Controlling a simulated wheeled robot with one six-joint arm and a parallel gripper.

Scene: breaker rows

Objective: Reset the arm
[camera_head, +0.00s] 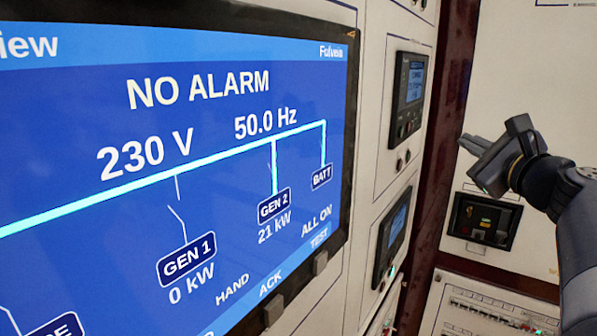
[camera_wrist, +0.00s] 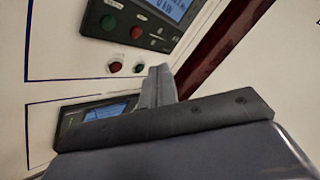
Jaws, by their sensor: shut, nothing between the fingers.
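My gripper (camera_head: 468,143) is at the right in the head view, at the end of my dark arm. Its fingers point left toward the cabinet front and are shut with nothing between them. In the wrist view the closed fingers (camera_wrist: 158,84) stand up in front of the white panel, near a red and a green button (camera_wrist: 126,67). I cannot tell the exact gap between the fingertips and the panel.
A large blue screen (camera_head: 170,130) reading NO ALARM fills the left. Two small controllers, an upper one (camera_head: 409,97) and a lower one (camera_head: 392,236), sit on the white panel. A black breaker unit (camera_head: 482,221) is below my gripper. A breaker row (camera_head: 495,310) lies lower right.

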